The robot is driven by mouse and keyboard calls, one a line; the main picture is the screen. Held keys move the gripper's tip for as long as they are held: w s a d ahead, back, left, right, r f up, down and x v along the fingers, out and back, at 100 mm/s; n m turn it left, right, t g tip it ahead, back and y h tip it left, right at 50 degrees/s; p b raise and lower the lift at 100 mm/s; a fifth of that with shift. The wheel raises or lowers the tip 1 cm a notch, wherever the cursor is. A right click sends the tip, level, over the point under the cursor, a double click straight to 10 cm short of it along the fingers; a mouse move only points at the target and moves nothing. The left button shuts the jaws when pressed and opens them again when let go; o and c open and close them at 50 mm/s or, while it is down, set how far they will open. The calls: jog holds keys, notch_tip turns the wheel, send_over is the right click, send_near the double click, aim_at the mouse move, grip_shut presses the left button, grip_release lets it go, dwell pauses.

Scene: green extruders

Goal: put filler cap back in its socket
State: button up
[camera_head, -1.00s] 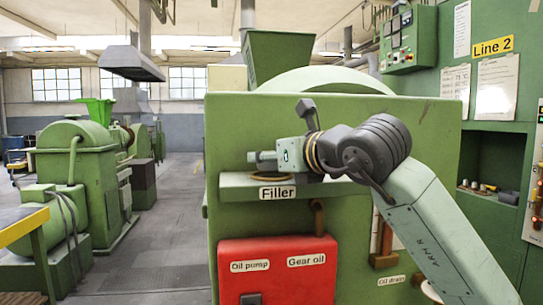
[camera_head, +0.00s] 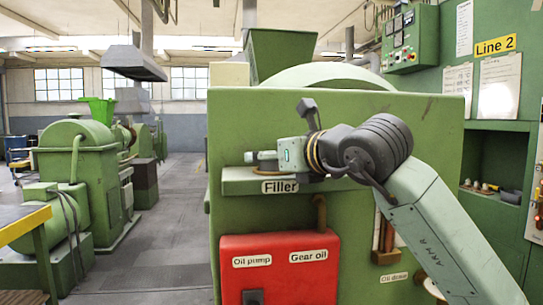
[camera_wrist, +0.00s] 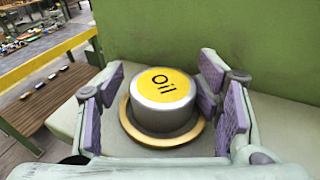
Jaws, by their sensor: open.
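The filler cap (camera_wrist: 162,101) is a grey cylinder with a yellow top marked "Oil". In the wrist view it stands upright inside a brass ring (camera_wrist: 135,132), the socket rim, on a pale green ledge (camera_wrist: 265,140). I cannot tell how deep it sits. My gripper (camera_wrist: 160,105) is open, with purple finger pads left and right of the cap and visible gaps on both sides. In the head view my gripper (camera_head: 262,156) is just above the ledge (camera_head: 235,184) labelled "Filler".
A green machine panel (camera_head: 400,115) rises behind the ledge. A red box (camera_head: 278,272) marked "Oil pump" and "Gear oil" is below. A yellow-edged table (camera_head: 25,230) stands at the left, with open floor between.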

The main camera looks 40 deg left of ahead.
jog(key=shift+w+d+f, duration=0.1)
jog(key=shift+w+f, duration=0.05)
jog(key=shift+w, duration=0.1)
